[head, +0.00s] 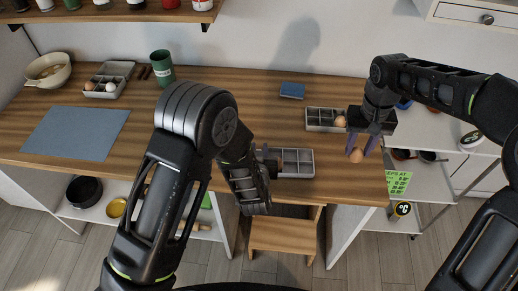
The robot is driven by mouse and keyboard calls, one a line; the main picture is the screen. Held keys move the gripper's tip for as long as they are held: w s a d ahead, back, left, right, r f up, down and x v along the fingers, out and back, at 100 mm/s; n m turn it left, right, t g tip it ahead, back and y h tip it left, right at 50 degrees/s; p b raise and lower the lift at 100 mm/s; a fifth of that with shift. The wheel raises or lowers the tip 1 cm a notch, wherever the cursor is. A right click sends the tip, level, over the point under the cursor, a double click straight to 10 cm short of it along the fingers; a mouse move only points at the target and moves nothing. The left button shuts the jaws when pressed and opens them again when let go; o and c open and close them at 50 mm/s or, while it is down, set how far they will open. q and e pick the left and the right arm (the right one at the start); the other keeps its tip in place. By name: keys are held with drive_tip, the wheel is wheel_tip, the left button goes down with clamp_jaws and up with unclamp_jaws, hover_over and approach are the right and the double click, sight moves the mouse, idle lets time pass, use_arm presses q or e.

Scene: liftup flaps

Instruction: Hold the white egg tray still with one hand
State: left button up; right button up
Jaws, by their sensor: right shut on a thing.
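A pale egg tray (299,163) with empty visible compartments sits near the table's front edge. My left gripper (267,161) is at its left end, partly hidden by my arm; I cannot tell whether its fingers grip the tray. A second pale tray (317,119) lies further back to the right, with a brown egg (340,121) at its right part. My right gripper (364,146) is shut on another brown egg (356,156), low over the table to the right of the front tray.
A third tray (122,72) with eggs stands at the back left, beside a bowl (48,70) and a green can (162,67). A blue-grey mat (75,133) lies at the left. A small blue item (292,90) lies at the back. The table's middle back is clear.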

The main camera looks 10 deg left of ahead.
use_arm(q)
drive_tip(key=shift+c, duration=0.5)
clamp_jaws()
drive_tip(key=shift+o, duration=1.4)
unclamp_jaws()
drive_tip(key=shift+c, duration=0.4)
clamp_jaws()
